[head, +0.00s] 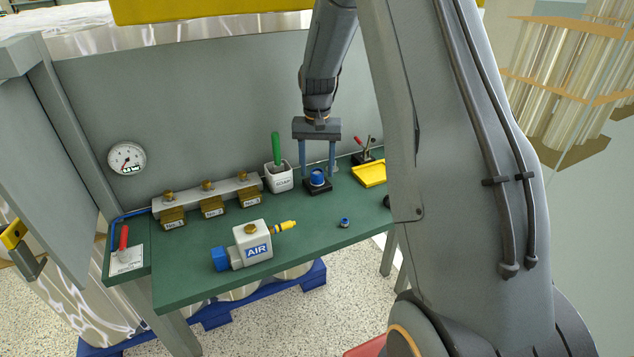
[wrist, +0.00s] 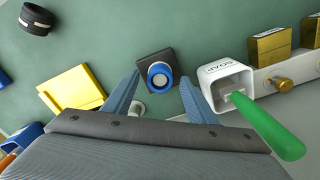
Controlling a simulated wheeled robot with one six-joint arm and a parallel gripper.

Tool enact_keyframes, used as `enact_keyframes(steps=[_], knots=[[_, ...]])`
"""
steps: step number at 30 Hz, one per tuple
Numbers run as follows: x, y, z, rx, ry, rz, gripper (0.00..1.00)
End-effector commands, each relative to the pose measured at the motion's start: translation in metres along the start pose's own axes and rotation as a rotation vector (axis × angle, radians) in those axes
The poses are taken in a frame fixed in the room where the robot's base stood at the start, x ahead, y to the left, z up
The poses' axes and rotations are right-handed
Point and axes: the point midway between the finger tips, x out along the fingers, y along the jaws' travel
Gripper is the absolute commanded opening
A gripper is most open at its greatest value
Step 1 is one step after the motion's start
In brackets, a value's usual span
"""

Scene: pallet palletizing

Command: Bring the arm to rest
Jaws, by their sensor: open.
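My gripper (head: 319,172) hangs over the green bench with its two blue-grey fingers pointing down. It is open, with the fingers on either side of a blue round knob on a dark square base (head: 318,184). In the wrist view my gripper (wrist: 160,88) shows its fingers spread apart, with the blue knob (wrist: 160,75) between and beyond them. The knob appears free of both fingers, though the exact gap is hard to tell. Most of my arm crosses the right half of the head view and hides part of the bench.
A white SOAP cup (head: 279,178) with a green-handled brush stands close left of my gripper. A yellow tray (head: 369,174) lies to the right. A block marked AIR (head: 253,242), a small blue-topped part (head: 344,223) and several brass blocks (head: 212,208) occupy the green bench (head: 190,286). A grey panel (head: 200,90) rises behind.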

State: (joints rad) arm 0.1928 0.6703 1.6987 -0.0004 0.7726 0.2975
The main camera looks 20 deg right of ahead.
Motion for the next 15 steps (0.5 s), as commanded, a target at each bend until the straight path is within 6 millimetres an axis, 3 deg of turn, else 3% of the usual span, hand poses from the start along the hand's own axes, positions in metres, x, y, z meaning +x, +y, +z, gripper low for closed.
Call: enact_keyframes(steps=[9,15], knots=[[-0.049,0.0,-0.001,0.0,0.004,-0.001,0.52],[-0.065,0.0,0.0,0.0,0.001,0.0,0.52]])
